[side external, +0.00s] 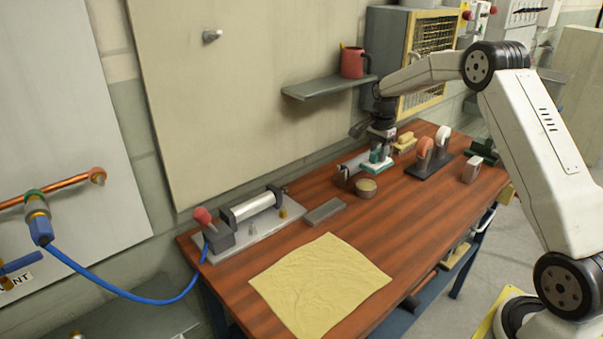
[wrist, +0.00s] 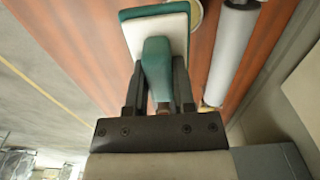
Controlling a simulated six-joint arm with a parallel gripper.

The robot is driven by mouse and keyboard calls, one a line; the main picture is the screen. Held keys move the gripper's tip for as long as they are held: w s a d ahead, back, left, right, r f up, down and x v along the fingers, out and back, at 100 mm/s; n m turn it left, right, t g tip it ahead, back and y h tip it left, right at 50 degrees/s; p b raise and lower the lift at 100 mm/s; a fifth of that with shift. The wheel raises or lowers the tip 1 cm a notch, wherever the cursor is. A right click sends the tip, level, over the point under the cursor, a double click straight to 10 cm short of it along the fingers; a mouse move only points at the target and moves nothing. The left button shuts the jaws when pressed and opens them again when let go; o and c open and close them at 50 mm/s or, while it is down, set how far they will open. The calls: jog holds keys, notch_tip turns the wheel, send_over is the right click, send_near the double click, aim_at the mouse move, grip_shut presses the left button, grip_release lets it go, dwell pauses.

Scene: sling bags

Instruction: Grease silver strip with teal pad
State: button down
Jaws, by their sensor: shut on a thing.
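My gripper (wrist: 160,100) is shut on the teal handle of the pad (wrist: 157,60), which has a pale layer over a teal base. In the side view the teal pad (side external: 377,163) is low over the back of the wooden bench; I cannot tell whether it touches the bench. A long silver-grey piece (wrist: 233,55) lies beside the pad on the wall side; it shows in the side view (side external: 352,165) just left of the pad, partly hidden. A flat grey bar (side external: 325,211) lies farther left. I cannot tell which is the silver strip.
A small round tub (side external: 366,188) with pale contents stands in front of the pad. A dark rack (side external: 428,164) with rounded pieces is to its right. A cylinder on a plate (side external: 250,207) and a yellow cloth (side external: 320,283) occupy the left. A shelf (side external: 330,87) juts out above.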

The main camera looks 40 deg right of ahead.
jog(key=shift+w+d+f, duration=0.15)
jog(key=shift+w+f, duration=0.05)
jog(key=shift+w, duration=0.35)
jog(key=shift+w+d+f, duration=0.1)
jog(key=shift+w+f, duration=0.1)
jog(key=shift+w, duration=0.3)
jog(key=shift+w+d+f, duration=0.15)
jog(key=shift+w+f, duration=0.05)
jog(key=shift+w, duration=0.35)
jog(key=shift+f, duration=0.2)
jog(key=shift+f, duration=2.8)
jog(key=shift+f, duration=0.7)
notch_tip(320, 180, up, 7)
dwell(0.6)
dwell(0.5)
